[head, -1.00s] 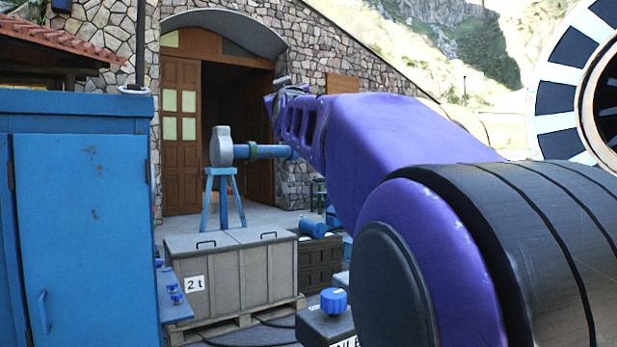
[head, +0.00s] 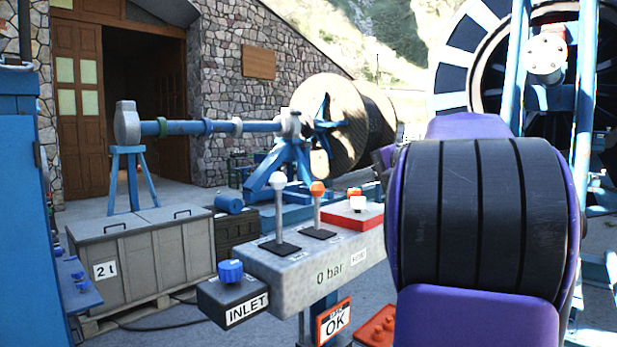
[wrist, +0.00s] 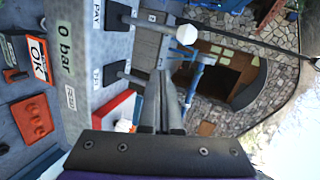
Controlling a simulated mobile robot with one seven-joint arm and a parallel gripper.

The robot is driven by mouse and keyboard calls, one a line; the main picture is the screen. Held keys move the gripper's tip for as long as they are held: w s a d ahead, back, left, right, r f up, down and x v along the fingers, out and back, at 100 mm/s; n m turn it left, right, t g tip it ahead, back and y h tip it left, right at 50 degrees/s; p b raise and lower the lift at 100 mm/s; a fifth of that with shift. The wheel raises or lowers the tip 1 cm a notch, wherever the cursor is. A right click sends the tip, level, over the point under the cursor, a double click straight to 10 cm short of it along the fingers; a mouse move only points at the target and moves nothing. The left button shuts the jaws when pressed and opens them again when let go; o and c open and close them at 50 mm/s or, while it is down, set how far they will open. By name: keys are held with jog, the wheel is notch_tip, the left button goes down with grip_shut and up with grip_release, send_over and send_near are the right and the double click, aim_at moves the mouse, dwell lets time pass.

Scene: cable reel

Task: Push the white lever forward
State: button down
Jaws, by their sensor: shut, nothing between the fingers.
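The white lever (head: 279,205) stands upright on the grey control box (head: 318,268) in the head view, its round white knob on top. In the wrist view, which is turned sideways, its white knob (wrist: 186,34) shows beyond my fingertips. My gripper (wrist: 167,78) is shut and empty, its fingers pointing toward the levers. A gap shows between the fingertips and the white knob. In the head view my arm hides most of the gripper. An orange-knobbed lever (head: 317,210) stands right of the white one; in the wrist view my fingers seem to cover its knob.
A red box with a white button (head: 358,203) sits at the control box's right end. A blue INLET knob (head: 230,271) is at its left. A crate (head: 150,255) and a blue shaft with a cable reel (head: 330,125) stand behind. Open air lies above the levers.

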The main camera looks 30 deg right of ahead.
jog(key=s+r+t+y, duration=0.1)
jog(key=s+r+y, duration=0.1)
jog(key=s+r, duration=0.15)
send_near(285, 177)
jog(key=shift+y, duration=0.3)
jog(key=x, duration=0.6)
jog(key=shift+w+f+p, duration=0.35)
jog(key=shift+f, duration=0.15)
jog(key=shift+w+a+r, duration=0.15)
jog(key=shift+w+r, duration=0.05)
jog(key=shift+w, duration=0.15)
jog(key=w+a+p, duration=0.1)
jog(key=w+a, duration=0.1)
jog(key=w, duration=0.3)
jog(key=shift+w, duration=0.4)
jog(key=shift+s+r, duration=0.1)
jog(key=shift+r, duration=0.15)
